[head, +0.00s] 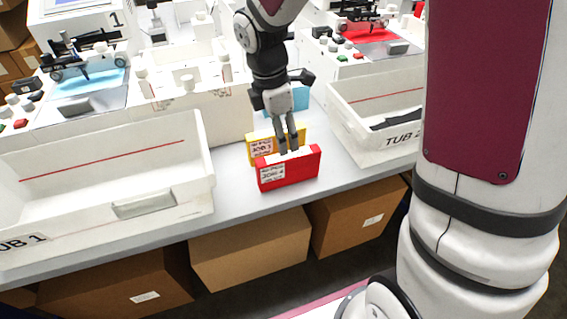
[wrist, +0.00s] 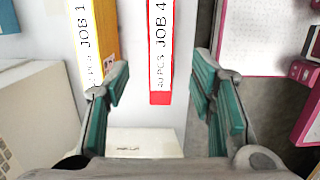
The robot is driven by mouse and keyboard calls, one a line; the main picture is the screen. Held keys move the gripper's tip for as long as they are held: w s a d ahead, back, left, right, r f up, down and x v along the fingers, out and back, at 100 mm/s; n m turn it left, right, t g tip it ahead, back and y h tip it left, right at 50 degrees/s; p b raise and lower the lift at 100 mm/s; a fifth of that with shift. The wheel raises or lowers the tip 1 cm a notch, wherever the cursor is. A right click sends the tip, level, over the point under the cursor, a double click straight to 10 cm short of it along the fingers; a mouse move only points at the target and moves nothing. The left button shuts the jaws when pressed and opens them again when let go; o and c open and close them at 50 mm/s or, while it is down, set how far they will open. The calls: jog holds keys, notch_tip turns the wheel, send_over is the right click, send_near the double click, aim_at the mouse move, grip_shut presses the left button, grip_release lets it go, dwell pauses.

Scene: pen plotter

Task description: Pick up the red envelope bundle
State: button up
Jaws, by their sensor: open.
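The red envelope bundle (head: 289,171) stands upright near the table's front edge in the head view, with a white label marked JOB 4. In the wrist view its narrow top (wrist: 160,60) with the JOB 4 label lies between the lines of my two fingers, farther out than the fingertips. My gripper (head: 288,146) is over the bundle, pointing down; the head view does not clearly show the height gap. In the wrist view my gripper (wrist: 160,85) is open, with green finger pads on both sides and nothing held. A yellow JOB 1 bundle (head: 262,146) stands just behind the red one.
A blue bundle (head: 296,99) stands farther back. White TUB 1 (head: 180,190) is to the left and TUB 2 (head: 347,130) to the right, with plotters behind both. In the wrist view the yellow bundle (wrist: 88,50) is close to the left finger. Cardboard boxes (head: 250,250) sit below the table.

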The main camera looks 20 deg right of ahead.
aim_at(288, 166)
jog(key=f, duration=0.3)
jog(key=d+f+b, duration=0.1)
jog(key=f, duration=0.7)
jog(key=shift+d+f+b, duration=0.25)
jog(key=shift+d+b, duration=0.05)
jog(key=shift+b, duration=0.05)
grip_shut()
